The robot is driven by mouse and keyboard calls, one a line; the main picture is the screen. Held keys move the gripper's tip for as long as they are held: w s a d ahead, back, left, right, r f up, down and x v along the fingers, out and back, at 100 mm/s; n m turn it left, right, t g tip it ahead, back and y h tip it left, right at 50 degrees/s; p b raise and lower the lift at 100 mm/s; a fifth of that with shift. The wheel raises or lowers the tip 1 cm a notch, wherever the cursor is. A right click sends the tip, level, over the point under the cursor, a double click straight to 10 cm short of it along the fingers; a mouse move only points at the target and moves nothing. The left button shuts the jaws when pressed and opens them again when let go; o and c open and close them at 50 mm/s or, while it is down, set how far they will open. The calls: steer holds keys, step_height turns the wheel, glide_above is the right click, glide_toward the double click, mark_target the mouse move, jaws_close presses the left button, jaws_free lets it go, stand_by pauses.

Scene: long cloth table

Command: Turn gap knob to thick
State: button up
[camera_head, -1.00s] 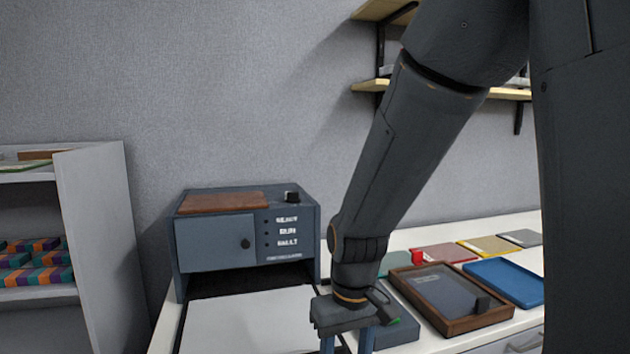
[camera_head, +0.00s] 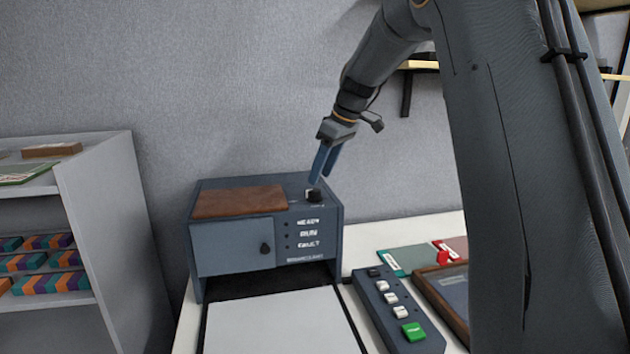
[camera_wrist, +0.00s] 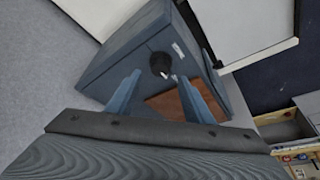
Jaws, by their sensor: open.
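The gap knob (camera_head: 313,195) is a small black knob on top of the blue-grey machine (camera_head: 232,248), near its right side. It also shows in the wrist view (camera_wrist: 160,64), with a small white mark beside it. My gripper (camera_head: 321,182) is just above the knob, pointing down at a tilt. In the wrist view my gripper's two blue fingers (camera_wrist: 166,88) stand apart with nothing between them, and the knob lies just beyond the gap. I cannot tell whether a fingertip touches the knob. The knob's setting is too small to read.
A brown pad (camera_head: 238,202) lies on the machine's top, left of the knob. A control box (camera_head: 398,312) with white buttons and a green one stands at front right. A grey shelf (camera_head: 118,200) with striped boxes stands at left. The wall is close behind.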

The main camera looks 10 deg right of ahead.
mark_target(315, 190)
steer(key=shift+p+x, duration=0.75)
steer(key=shift+x, duration=1.7)
steer(key=c, duration=1)
steer(key=shift+c, duration=0.2)
